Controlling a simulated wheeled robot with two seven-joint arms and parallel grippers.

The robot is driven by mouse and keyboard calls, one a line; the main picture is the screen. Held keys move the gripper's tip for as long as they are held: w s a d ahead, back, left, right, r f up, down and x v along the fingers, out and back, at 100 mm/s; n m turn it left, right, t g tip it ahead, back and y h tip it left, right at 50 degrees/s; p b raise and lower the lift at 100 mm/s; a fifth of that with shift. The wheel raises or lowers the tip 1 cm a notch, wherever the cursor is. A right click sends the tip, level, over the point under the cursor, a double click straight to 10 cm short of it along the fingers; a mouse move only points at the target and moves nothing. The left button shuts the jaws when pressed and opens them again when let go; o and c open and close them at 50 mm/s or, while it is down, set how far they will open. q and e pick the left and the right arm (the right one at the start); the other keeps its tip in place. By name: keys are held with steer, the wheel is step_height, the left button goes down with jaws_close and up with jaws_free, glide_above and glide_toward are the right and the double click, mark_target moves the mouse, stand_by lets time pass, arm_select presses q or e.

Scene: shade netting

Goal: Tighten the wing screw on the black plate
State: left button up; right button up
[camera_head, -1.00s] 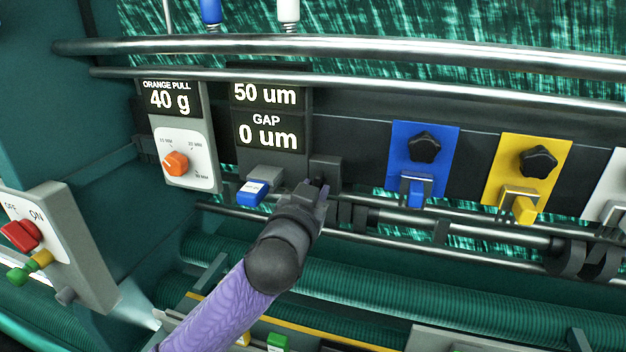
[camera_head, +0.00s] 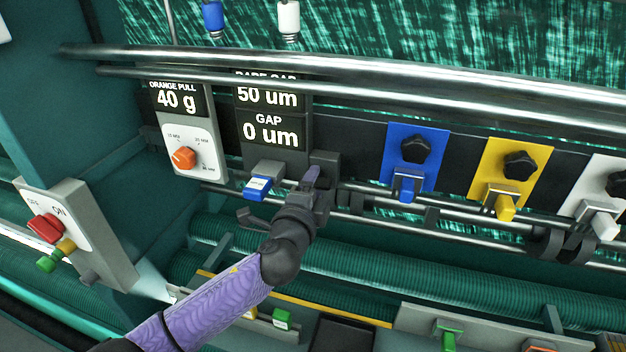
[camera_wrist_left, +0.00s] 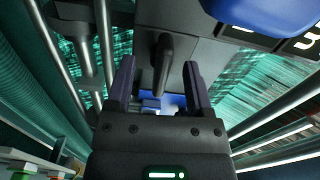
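My left gripper (camera_head: 312,180) is at the dark block (camera_head: 326,165) just right of the gap display. In the left wrist view the gripper (camera_wrist_left: 160,64) is open, its two purple-grey fingers spread. A dark, narrow, upright piece, seemingly the wing screw (camera_wrist_left: 163,52), stands between the fingers with space on both sides. It sits in front of a dark grey plate (camera_wrist_left: 191,33). In the head view the gripper hides this piece, and I cannot make out its wing shape. My right gripper is not in view.
The gap display (camera_head: 270,132) reads 0 um. A blue-and-white-tipped block (camera_head: 258,187) sits left of the gripper. Blue (camera_head: 430,140), yellow (camera_head: 535,158) and white plates with black knobs stand to the right. Metal bars (camera_head: 350,90) cross above.

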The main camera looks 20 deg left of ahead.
arm_select(q)
steer(key=shift+s+a+p, duration=0.1)
steer(key=shift+s+p, duration=0.7)
steer(key=shift+s, duration=1.7)
steer(key=o, duration=0.5)
steer(key=shift+c, duration=0.2)
steer(key=s+b, duration=0.3)
steer(key=s, duration=0.7)
steer(key=s+a+f+n+g+y, duration=0.35)
steer(key=s+f+n+g, duration=0.4)
steer(key=f+n, duration=0.35)
steer(key=s+d+f+n+g+h, duration=0.25)
steer(key=s+f+n+g, duration=0.35)
steer(key=s, duration=0.4)
step_height(320, 180, down, 38)
steer(key=s+a+m+g+b, duration=0.1)
steer(key=m+g+b, duration=0.15)
steer(key=b, duration=1.65)
steer(key=s+a+f+b, duration=0.1)
steer(key=s+f+b, duration=0.3)
steer(key=f, duration=0.3)
steer(key=s+a+f+g+b, duration=0.1)
steer(key=s+f+b, duration=0.3)
steer(key=f, duration=0.4)
steer(key=s+a+f+b, duration=0.1)
steer(key=s+f+b, duration=0.4)
steer(key=f, duration=0.3)
steer(key=shift+s+f, duration=0.2)
steer(key=shift+s, duration=0.25)
